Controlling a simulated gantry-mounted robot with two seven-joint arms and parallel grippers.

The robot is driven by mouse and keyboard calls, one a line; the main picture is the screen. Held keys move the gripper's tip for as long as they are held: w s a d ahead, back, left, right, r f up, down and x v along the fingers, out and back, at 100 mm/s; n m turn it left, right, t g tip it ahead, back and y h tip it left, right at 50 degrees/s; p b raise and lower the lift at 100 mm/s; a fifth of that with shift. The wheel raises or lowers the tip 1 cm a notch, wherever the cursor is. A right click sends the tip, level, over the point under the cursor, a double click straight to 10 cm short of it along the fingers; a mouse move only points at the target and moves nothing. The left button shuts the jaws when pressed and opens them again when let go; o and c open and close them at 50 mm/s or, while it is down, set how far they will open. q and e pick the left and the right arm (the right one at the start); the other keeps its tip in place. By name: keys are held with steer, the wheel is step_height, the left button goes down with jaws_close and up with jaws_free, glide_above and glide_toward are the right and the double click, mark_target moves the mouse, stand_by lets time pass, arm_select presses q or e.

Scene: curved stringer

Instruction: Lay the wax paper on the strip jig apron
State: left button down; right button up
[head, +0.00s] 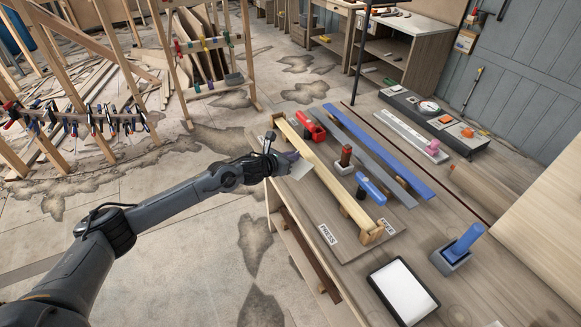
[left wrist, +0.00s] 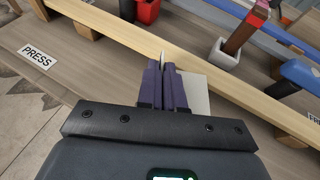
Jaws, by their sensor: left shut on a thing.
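My left gripper (head: 291,157) reaches over the left edge of the bench. Its fingers (left wrist: 163,85) are shut on a small pale sheet, which looks like the wax paper (head: 301,169). The paper shows beside the fingers in the left wrist view (left wrist: 196,92); part of it is hidden by them. The strip jig has a long pale wood strip (head: 322,171) over a brown board, likely the apron (head: 347,240), with PRESS labels (head: 327,234). The paper is close to the strip's left side; I cannot tell whether it touches the board. My right gripper is not in view.
A red tool (head: 310,127), a red-handled block (head: 345,160) and a blue-handled tool (head: 371,189) stand beside the strip. Blue (head: 380,150) and grey bars lie behind. A white-topped tray (head: 403,291) and a blue-handled holder (head: 458,248) are at the front right.

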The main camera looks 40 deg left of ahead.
arm_select(q)
steer(key=shift+s+a+f+b, duration=0.15)
steer(key=shift+f+b, duration=0.1)
steer(key=shift+f, duration=0.9)
steer(key=shift+a+f+b, duration=0.15)
steer(key=shift+f+b, duration=0.05)
steer(key=shift+f, duration=1.15)
steer(key=c, duration=1.3)
jaws_free()
steer(key=shift+d, duration=0.1)
steer(key=shift+r, duration=0.1)
steer(key=shift+d+r, duration=0.1)
